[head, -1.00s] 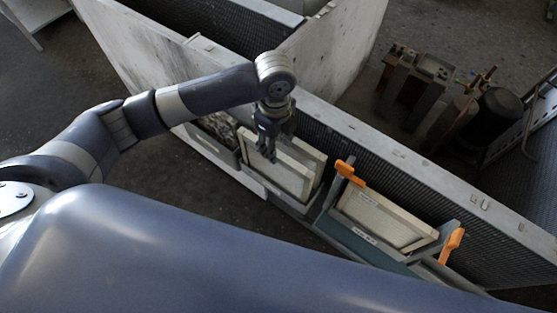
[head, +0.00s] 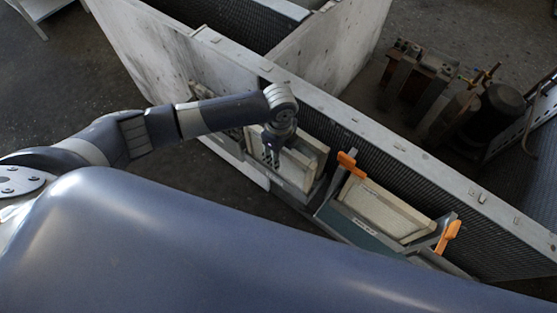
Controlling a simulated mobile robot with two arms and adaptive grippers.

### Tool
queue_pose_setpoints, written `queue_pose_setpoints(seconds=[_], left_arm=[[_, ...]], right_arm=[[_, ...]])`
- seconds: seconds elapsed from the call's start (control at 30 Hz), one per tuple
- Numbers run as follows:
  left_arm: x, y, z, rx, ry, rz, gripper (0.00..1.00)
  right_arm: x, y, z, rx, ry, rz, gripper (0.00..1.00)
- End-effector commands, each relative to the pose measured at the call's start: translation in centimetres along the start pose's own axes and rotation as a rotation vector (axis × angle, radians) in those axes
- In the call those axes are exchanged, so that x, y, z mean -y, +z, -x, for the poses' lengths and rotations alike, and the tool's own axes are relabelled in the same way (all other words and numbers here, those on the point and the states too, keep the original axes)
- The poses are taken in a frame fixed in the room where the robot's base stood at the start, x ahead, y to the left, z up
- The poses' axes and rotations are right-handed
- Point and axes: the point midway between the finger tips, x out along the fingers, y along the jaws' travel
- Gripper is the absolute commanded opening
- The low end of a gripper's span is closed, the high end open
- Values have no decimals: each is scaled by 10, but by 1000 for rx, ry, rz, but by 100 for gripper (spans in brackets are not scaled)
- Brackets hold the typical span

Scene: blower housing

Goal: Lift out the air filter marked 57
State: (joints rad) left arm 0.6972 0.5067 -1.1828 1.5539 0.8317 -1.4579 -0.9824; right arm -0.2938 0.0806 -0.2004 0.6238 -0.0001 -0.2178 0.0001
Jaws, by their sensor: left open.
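My left gripper (head: 271,158) is open and points down at a cream framed filter panel (head: 295,170) that leans in a slot of the grey housing. The fingers overlap the panel's upper left part in the head view; whether they touch it I cannot tell. A second cream filter panel (head: 388,212) leans in a tray to the right, between two orange latches. I cannot read the number 57 on either panel. My right gripper is not in view.
An orange latch (head: 348,162) stands between the panels and another orange latch (head: 449,236) at the far right. The housing's long top edge (head: 400,150) runs behind them. Dark machinery (head: 465,105) stands beyond it. Bare floor (head: 90,90) lies at the left.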

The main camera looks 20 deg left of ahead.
Motion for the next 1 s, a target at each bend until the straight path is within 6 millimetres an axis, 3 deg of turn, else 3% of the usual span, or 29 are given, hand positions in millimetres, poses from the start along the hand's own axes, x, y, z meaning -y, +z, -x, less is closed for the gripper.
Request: queue_pose_setpoints(seconds=[0.07, 0.23, 0.67, 1.0], left_arm=[[0, 0, 0, 0, 0, 0, 39], [0, 0, 0, 0, 0, 0, 1], [1, 0, 7, -1, -2, 0, 0], [2, 0, 70, -1, -6, -1, 0]], right_arm=[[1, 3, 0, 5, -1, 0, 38], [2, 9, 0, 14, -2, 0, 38], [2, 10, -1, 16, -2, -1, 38], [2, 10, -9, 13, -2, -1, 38]])
